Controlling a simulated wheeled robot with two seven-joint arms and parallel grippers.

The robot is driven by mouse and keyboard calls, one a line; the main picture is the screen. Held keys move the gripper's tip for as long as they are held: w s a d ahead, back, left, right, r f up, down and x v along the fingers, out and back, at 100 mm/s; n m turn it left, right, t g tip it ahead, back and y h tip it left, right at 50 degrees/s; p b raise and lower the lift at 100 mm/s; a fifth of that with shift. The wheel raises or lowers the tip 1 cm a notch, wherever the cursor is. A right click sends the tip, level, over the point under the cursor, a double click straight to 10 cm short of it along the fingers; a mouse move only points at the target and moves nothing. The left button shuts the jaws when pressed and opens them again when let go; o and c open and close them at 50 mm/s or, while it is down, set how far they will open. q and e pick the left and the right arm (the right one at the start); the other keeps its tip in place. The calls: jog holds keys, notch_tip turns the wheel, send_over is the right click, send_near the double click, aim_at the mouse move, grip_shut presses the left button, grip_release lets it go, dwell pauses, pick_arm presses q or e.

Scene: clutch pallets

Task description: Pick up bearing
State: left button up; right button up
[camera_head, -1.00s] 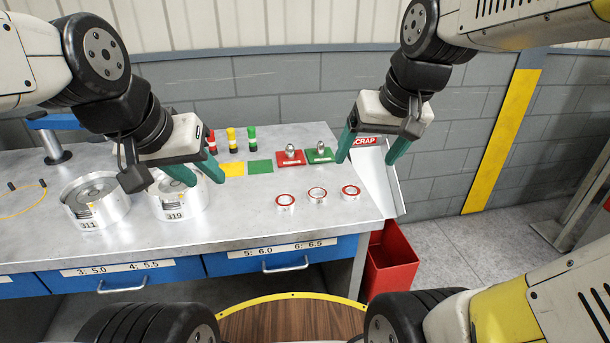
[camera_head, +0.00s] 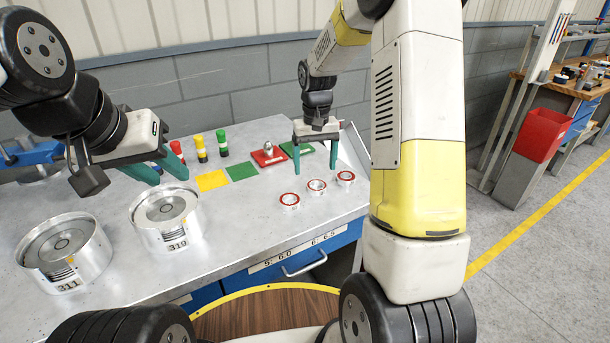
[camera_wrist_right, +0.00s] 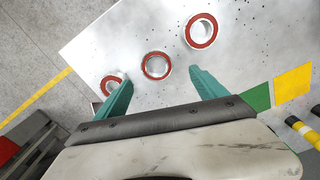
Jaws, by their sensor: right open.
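Three silver bearings with red rings stand in a row on the grey bench: the left one (camera_head: 290,200), the middle one (camera_head: 316,187) and the right one (camera_head: 345,178). My right gripper (camera_head: 315,170) points down behind the middle bearing, open and empty. In the right wrist view, the middle bearing (camera_wrist_right: 156,66) shows in the gap ahead of the open fingers. Another bearing (camera_wrist_right: 112,82) is partly hidden by the left finger, and the third (camera_wrist_right: 201,32) lies up and right. My left gripper (camera_head: 158,170) is open and empty above the bench at the left.
Two silver cylinders, 311 (camera_head: 62,255) and 319 (camera_head: 166,220), stand at the left. A red bin (camera_head: 541,134) stands far right.

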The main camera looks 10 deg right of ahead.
aim_at(317, 180)
jog(key=f, duration=0.6)
jog(key=shift+s+d, duration=0.15)
jog(key=shift+d, duration=0.1)
jog(key=c, duration=1.6)
jog(key=shift+c, duration=0.2)
jog(key=shift+r, duration=0.15)
